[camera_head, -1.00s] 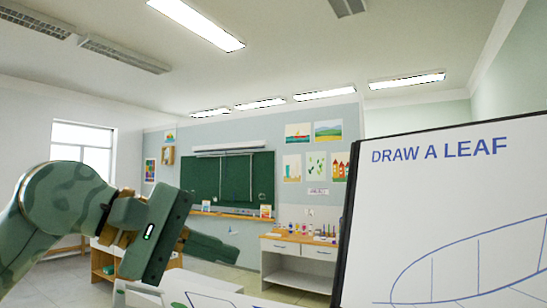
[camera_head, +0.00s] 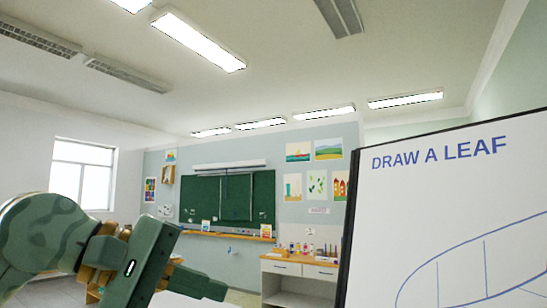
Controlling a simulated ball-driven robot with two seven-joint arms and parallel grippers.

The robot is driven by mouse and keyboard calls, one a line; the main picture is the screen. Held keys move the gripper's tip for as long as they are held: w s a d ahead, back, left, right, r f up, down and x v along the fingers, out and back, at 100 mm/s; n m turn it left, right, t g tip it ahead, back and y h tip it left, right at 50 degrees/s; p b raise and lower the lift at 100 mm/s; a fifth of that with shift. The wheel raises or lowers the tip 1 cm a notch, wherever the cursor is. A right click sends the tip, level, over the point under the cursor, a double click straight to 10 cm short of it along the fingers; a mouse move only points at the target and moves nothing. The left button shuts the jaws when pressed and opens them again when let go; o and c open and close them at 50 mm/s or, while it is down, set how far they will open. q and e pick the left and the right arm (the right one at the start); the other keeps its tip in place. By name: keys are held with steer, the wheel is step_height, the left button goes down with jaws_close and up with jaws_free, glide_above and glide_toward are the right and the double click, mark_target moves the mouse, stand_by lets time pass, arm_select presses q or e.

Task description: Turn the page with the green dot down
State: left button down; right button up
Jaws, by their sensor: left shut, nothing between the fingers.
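My left gripper (camera_head: 200,284) is at the lower left, pointing right, with its fingers together and nothing visible between them. It is well apart from the board on the right. The white board or pad (camera_head: 440,215) fills the right side, with "DRAW A LEAF" and a blue leaf outline on its face and a dark edge on its left side. No green dot shows on it; its lower and right parts are cut off by the frame. My right gripper is not in view.
A low white cabinet with a wooden top (camera_head: 300,268) and small bottles stands at the back. A green chalkboard (camera_head: 228,199) hangs on the far wall. A pale surface (camera_head: 185,300) lies below my left gripper, mostly cut off. Free room lies between gripper and board.

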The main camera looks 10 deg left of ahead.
arm_select(q)
steer(key=shift+s+a+f+b, duration=0.15)
steer(key=shift+f+b, duration=0.35)
steer(key=shift+f, duration=0.25)
steer(key=shift+s+a+f+b, duration=0.15)
steer(key=shift+f+b, duration=0.3)
steer(key=shift+f, duration=0.3)
steer(key=shift+w+r, duration=0.1)
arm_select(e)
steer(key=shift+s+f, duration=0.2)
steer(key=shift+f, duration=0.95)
arm_select(q)
step_height(320, 180, down, 4)
steer(key=b, duration=0.3)
steer(key=shift+a, duration=0.15)
steer(key=f+b, duration=0.2)
steer(key=s+f+b, duration=0.1)
steer(key=f, duration=0.1)
steer(key=shift+a, duration=0.4)
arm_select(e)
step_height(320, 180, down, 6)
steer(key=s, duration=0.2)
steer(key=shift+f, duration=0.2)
arm_select(q)
steer(key=shift+s+f+b, duration=0.15)
steer(key=shift+b, duration=0.2)
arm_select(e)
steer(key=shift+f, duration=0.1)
